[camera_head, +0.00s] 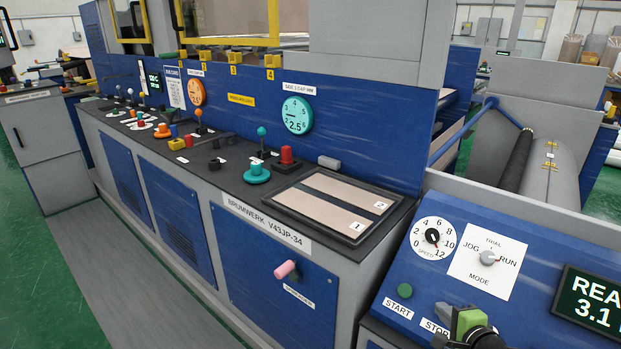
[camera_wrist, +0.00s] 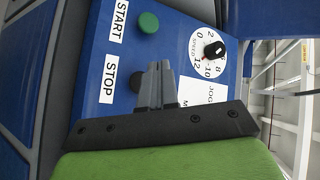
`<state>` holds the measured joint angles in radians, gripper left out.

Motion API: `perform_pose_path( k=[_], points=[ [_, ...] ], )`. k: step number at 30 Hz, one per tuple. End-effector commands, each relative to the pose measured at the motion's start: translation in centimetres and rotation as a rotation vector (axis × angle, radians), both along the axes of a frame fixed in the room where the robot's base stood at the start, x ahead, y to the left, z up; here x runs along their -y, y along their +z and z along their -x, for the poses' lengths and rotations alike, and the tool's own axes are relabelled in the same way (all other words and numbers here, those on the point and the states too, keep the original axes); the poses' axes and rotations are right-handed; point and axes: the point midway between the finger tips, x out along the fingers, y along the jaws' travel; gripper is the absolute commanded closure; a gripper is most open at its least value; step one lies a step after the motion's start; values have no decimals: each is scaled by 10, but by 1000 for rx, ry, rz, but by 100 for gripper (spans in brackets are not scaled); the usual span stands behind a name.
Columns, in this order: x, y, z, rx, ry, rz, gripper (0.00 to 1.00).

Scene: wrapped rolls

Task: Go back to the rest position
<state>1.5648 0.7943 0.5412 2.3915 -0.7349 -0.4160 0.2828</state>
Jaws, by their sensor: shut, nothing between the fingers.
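My gripper (camera_head: 441,340) is at the bottom edge of the head view, over the blue control panel (camera_head: 400,268), partly cut off by the frame. In the wrist view its two grey fingers (camera_wrist: 158,68) are together with nothing between them. They point at the panel near the STOP label (camera_wrist: 107,78). A dark round button (camera_wrist: 138,83) beside that label is partly hidden behind the fingers. I cannot tell whether the fingertips touch the panel. The green START button (camera_wrist: 148,22) is clear of the gripper; it also shows in the head view (camera_head: 405,291).
The panel carries a speed dial (camera_head: 432,237), a mode knob (camera_head: 488,257) and a dark display (camera_head: 592,304). To its left is a long console (camera_head: 262,236) with knobs, levers and a pink handle (camera_head: 285,269). Green floor (camera_head: 62,262) lies open at the left.

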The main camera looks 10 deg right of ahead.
Motion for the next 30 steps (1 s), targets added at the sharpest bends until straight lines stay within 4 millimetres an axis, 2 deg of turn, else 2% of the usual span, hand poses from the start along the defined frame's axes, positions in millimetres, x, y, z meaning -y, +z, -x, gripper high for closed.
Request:
perform_pose_path(
  k=[2, 5, 7, 9, 11, 15, 18, 22, 25, 30],
  points=[
    [-21, 10, -7, -41, 89, 56, 100],
    [-76, 32, -15, -175, 335, 224, 100],
    [-117, 52, -10, -288, 530, 377, 100],
    [-150, 75, 1, -388, 693, 528, 100],
    [-173, 98, 16, -463, 808, 655, 100],
    [-215, 162, 59, -581, 993, 925, 100],
    [-236, 209, 100, -611, 1071, 1075, 100],
    [-249, 251, 150, -593, 1135, 1180, 100],
    [-251, 263, 175, -573, 1167, 1203, 100],
    [-251, 264, 185, -569, 1182, 1205, 100]
  ],
)
